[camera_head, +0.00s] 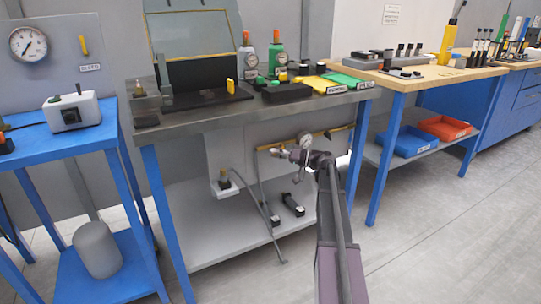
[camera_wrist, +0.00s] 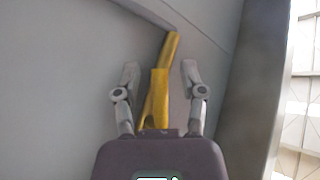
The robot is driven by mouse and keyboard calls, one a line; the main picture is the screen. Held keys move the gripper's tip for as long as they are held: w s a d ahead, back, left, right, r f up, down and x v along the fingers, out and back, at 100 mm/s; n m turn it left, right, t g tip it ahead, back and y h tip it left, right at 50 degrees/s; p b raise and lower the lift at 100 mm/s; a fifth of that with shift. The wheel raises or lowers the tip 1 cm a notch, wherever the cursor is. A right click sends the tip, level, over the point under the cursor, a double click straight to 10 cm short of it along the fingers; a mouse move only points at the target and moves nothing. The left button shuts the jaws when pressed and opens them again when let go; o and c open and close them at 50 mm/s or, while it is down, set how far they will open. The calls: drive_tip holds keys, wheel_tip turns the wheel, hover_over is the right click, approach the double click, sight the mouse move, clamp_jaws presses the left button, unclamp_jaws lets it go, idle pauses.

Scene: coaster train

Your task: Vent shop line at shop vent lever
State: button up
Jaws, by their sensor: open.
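A yellow lever-like piece (camera_wrist: 160,95) stands out against a grey panel in the wrist view. It lies between the two fingers of my gripper (camera_wrist: 160,70), with a visible gap on each side. Its upper part bends to the right. My gripper (camera_head: 280,151) is open under the middle bench in the head view, beside a thin yellow bar (camera_head: 340,130) on the pale panel there. I cannot tell whether the yellow piece is the shop vent lever, as no readable label shows on it. My gripper and forearm hide part of the bar.
A small round gauge (camera_head: 305,139) is close by my gripper. The grey bench top (camera_head: 190,116) is above it, and a lower shelf (camera_head: 205,245) with black fittings (camera_head: 292,204) is below. A blue leg (camera_head: 359,145) stands to the right. The floor at right is clear.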

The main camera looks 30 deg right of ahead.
drive_tip(key=s+a+f+g+h+p, duration=0.2)
drive_tip(key=s+a+f+g+h, duration=0.2)
drive_tip(key=s+a+f, duration=0.55)
drive_tip(key=s+a+f+g+h+p, duration=0.1)
drive_tip(key=s+a+f+g+h, duration=0.35)
drive_tip(key=a, duration=1.05)
drive_tip(key=s+a+f+g+h+p, duration=0.1)
drive_tip(key=s+a+g+h+p, duration=0.15)
drive_tip(key=s+h, duration=0.6)
drive_tip(key=w+d+r+m+t+y+b, duration=0.2)
drive_tip(key=w+d+r+m+t+y, duration=0.15)
drive_tip(key=w+d+y, duration=0.35)
drive_tip(key=w+d+r+m+t+y, duration=0.1)
drive_tip(key=d+r+t, duration=0.3)
drive_tip(key=d, duration=0.5)
drive_tip(key=w+d+r+m+t+y+b, duration=0.1)
drive_tip(key=d+r+t, duration=0.3)
drive_tip(key=d, duration=0.5)
drive_tip(key=w+d+r+m+t+y, duration=0.1)
drive_tip(key=d+r+t, duration=0.3)
drive_tip(key=d, duration=0.6)
drive_tip(key=shift+m+y, duration=0.3)
drive_tip(key=shift+m, duration=0.35)
drive_tip(key=shift+w, duration=0.1)
